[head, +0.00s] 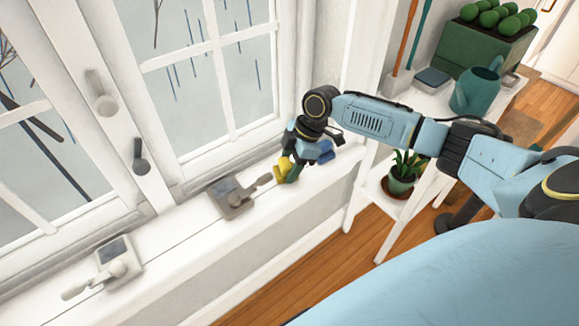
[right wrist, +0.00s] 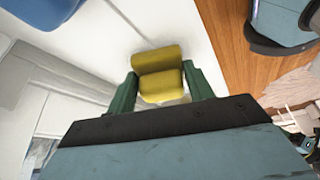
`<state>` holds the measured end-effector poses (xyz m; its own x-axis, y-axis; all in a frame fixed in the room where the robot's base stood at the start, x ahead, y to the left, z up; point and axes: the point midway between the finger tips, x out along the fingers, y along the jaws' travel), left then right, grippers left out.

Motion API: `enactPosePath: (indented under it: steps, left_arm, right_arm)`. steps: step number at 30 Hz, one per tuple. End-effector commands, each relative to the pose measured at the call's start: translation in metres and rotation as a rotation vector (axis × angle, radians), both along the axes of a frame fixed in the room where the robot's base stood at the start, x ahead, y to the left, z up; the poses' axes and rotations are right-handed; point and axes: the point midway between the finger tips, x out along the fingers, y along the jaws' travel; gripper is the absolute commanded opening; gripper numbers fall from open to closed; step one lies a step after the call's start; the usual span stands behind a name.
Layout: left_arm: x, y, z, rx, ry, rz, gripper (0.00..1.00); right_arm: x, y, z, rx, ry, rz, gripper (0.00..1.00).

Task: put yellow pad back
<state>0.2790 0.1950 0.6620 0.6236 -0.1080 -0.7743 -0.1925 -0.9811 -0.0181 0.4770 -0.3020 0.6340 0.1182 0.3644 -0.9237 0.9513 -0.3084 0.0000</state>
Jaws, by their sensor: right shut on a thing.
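The yellow pad (head: 282,167) is at the window sill (head: 175,250), at the right part of its visible length in the head view. My right gripper (head: 289,173) is shut on it. In the right wrist view the yellow pad (right wrist: 158,62) sits between the two green fingers (right wrist: 160,84), with white surface beyond it. I cannot tell whether the pad touches the sill. A small blue thing (head: 323,152) shows beside my right gripper, partly hidden by it. My left gripper is not in view.
To the right, a white shelf holds a teal watering can (head: 474,92), a green planter (head: 480,52) and a potted plant (head: 403,175).

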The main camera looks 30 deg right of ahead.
Motion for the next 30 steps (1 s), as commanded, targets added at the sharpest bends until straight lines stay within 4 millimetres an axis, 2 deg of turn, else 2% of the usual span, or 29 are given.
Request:
enactPosePath:
  steps: [12,13,17,26,30]
  left_arm:
    - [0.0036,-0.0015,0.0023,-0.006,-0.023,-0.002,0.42]
    - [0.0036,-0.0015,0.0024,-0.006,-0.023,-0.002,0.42]
    - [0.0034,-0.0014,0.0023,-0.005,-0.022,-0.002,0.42]
    - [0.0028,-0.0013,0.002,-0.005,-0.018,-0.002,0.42]
    - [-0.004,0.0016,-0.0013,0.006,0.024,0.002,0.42]
  right_arm:
    - [0.0,-0.0001,-0.0041,0.0,0.0,-0.001,0.34]
    - [0.0001,-0.0003,-0.0035,0.0,0.0,-0.001,0.56]
    - [0.0001,-0.0003,-0.0033,-0.001,0.001,-0.001,0.73]
    - [0.0003,-0.0004,-0.0019,-0.001,-0.001,0.0,0.74]
    - [-0.0004,-0.0024,0.0044,-0.001,-0.001,0.0,0.74]
